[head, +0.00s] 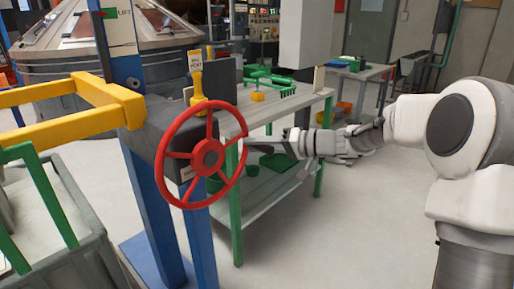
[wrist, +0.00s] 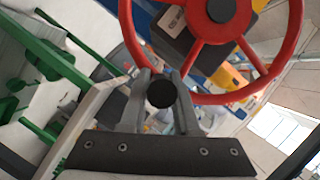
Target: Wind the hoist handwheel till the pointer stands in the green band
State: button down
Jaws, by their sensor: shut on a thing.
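The red hoist handwheel (head: 207,158) stands upright on a dark box on the blue post, with several spokes and a red hub. My gripper (head: 250,145) is at the wheel's right rim in the head view. In the wrist view the handwheel (wrist: 288,75) fills the upper right. There my gripper (wrist: 160,78) is shut on a dark round knob (wrist: 160,95), seen end-on between the fingers near the rim. In the head view the gripper hides the knob.
A green-legged workbench (head: 270,125) with green tools stands behind the wheel. A yellow frame (head: 105,105) and a grey bin (head: 75,230) are at left. The blue post (head: 165,215) carries the wheel box. The floor at front right is clear.

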jog(key=shift+s+a+r, duration=0.1)
jog(key=shift+a+r, duration=0.1)
jog(key=shift+r, duration=0.1)
jog(key=c, duration=0.7)
grip_release()
jog(key=shift+f, duration=0.1)
jog(key=shift+o, duration=0.2)
jog(key=shift+f, duration=0.1)
jog(key=shift+d, duration=0.1)
jog(key=shift+d, duration=0.3)
jog(key=p+v, duration=0.3)
jog(key=v, duration=1.3)
jog(key=shift+s+d, duration=0.2)
jog(key=shift+d, duration=0.15)
